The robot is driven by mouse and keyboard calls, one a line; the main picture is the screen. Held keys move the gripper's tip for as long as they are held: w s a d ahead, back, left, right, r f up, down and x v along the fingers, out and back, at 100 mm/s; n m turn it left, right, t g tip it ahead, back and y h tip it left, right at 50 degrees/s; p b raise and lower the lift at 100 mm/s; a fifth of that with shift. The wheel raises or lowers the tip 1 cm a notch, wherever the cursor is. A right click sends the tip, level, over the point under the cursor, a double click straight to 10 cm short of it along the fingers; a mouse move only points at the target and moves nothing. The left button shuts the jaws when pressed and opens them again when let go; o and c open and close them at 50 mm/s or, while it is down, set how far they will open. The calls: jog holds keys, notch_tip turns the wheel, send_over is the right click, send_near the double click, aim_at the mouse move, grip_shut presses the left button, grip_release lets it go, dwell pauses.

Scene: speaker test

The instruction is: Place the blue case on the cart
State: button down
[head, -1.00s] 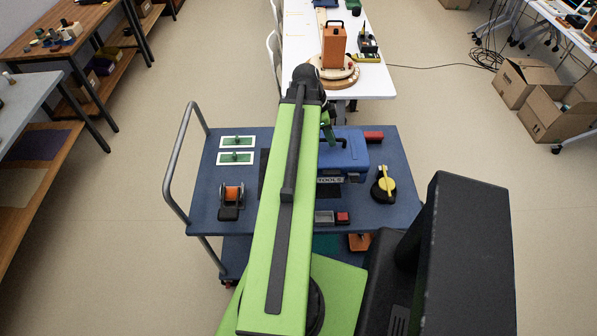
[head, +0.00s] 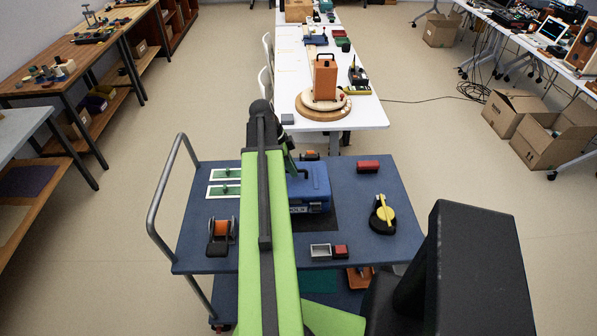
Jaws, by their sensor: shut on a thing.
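The blue case (head: 314,186), with a handle on top and a label on its front, is over the dark mat (head: 325,220) on the blue cart (head: 350,205). My arm covers its left part. My gripper (head: 292,169) is at the handle on top of the case, shut on it. Its fingertips are mostly hidden behind my arm. I cannot tell whether the case rests on the mat or hangs just above it.
A white table (head: 360,113) stands behind.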

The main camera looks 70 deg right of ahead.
notch_tip(320, 180, down, 4)
jog(key=b, duration=0.4)
jog(key=shift+f, duration=0.15)
jog(key=shift+r, duration=0.2)
jog(key=shift+f, duration=0.15)
jog(key=c, duration=1.5)
grip_release()
jog(key=shift+o, duration=0.2)
jog(key=shift+r, duration=0.2)
jog(key=p+v, duration=1.1)
jog(key=v, duration=0.1)
jog(key=shift+r, duration=0.1)
